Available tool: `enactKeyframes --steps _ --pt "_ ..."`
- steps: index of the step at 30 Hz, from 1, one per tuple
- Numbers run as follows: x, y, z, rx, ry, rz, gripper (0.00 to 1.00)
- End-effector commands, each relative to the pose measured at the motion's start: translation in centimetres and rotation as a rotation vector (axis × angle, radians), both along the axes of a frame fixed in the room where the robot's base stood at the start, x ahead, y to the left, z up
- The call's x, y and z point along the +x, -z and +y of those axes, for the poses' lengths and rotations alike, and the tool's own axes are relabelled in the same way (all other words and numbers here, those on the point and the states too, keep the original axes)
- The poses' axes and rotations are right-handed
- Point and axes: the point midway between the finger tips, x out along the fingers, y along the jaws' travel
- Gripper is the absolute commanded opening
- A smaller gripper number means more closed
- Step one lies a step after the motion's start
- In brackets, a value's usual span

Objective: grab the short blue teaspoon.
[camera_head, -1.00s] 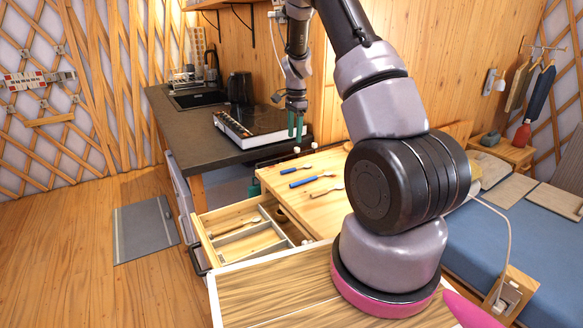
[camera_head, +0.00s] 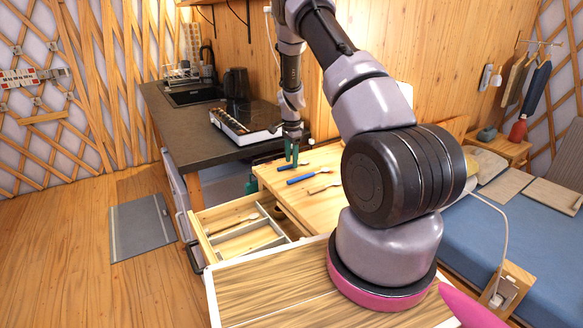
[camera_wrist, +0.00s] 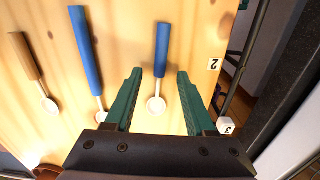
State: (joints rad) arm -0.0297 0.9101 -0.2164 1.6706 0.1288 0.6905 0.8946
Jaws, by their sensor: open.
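The short blue teaspoon (camera_wrist: 162,48) lies on the light wooden tabletop (camera_head: 277,184), its handle pointing up in the wrist view and its pale bowl (camera_wrist: 156,104) nearer my gripper. It also shows in the head view (camera_head: 284,167), partly hidden by a finger. My gripper (camera_wrist: 160,72) is open and pointed down, with its two green fingers on either side of the teaspoon in the wrist view. In the head view my gripper (camera_head: 291,155) is just over it. I cannot tell whether the fingertips touch the wood.
A longer blue spoon (camera_wrist: 86,50) and a brown-handled spoon (camera_wrist: 25,58) lie to the left in the wrist view. An open drawer (camera_head: 240,243) with dividers stands in front. A dark counter (camera_head: 180,133) is behind.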

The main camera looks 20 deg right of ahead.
Motion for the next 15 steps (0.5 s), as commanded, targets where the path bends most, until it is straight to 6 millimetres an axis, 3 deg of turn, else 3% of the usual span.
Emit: enactKeyframes --steps 3,8,9,13,15 --pt "-0.01 0.99 -0.03 0.000 0.001 0.000 0.55" --pt "0.01 0.99 0.00 0.000 0.001 -0.001 0.55" --pt "0.01 0.99 0.00 0.000 0.001 -0.001 0.51" --pt "0.00 0.99 0.00 0.000 0.000 -0.001 0.01" --pt "0.00 0.98 0.00 0.000 0.000 -0.001 0.00"
